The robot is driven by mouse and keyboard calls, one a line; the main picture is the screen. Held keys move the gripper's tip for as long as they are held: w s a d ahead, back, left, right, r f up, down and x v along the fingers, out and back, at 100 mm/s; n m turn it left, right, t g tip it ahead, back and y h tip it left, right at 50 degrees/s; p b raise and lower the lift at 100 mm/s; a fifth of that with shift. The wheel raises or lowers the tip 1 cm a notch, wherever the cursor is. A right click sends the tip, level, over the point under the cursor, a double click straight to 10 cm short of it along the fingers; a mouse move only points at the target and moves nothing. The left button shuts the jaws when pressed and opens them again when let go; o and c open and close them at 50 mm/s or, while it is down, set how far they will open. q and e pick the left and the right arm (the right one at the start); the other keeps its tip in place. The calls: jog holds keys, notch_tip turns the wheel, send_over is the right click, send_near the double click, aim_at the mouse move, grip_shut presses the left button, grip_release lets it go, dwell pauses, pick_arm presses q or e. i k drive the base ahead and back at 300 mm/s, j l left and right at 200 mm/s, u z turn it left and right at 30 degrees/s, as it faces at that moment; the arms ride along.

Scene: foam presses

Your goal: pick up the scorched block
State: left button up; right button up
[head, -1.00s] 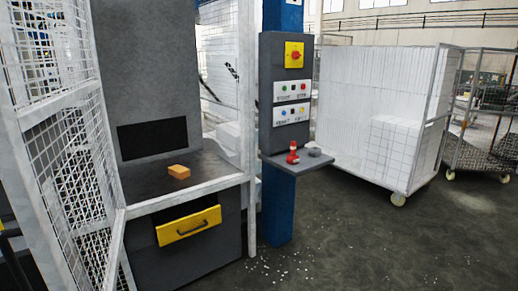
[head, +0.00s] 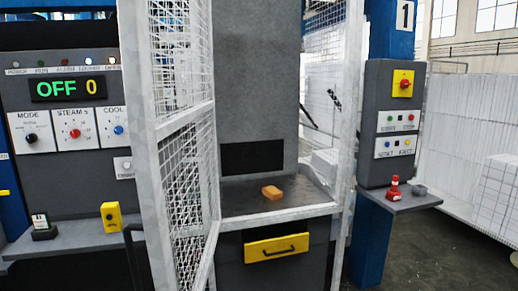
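An orange-brown block (head: 271,192), likely the scorched block, lies on the dark grey shelf (head: 240,205) inside the press bay, in front of a black slot. Its top looks evenly orange; no scorch marks can be made out at this size. The white mesh guard door (head: 185,150) stands swung open to the left of the bay, so the front is open. Neither of my grippers shows in the head view.
A yellow drawer front (head: 276,248) with a black handle is below the shelf. A control post (head: 392,120) with a small ledge holding a red object (head: 393,188) stands right. A panel reading OFF 0 (head: 68,89) is left, above a ledge with a yellow item (head: 111,217).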

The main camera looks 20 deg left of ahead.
aim_at(271, 193)
jog(key=j, duration=0.55)
jog(key=i+j+u, duration=0.1)
jog(key=j, duration=1.05)
jog(key=i+j+u, duration=0.1)
jog(key=j, duration=0.45)
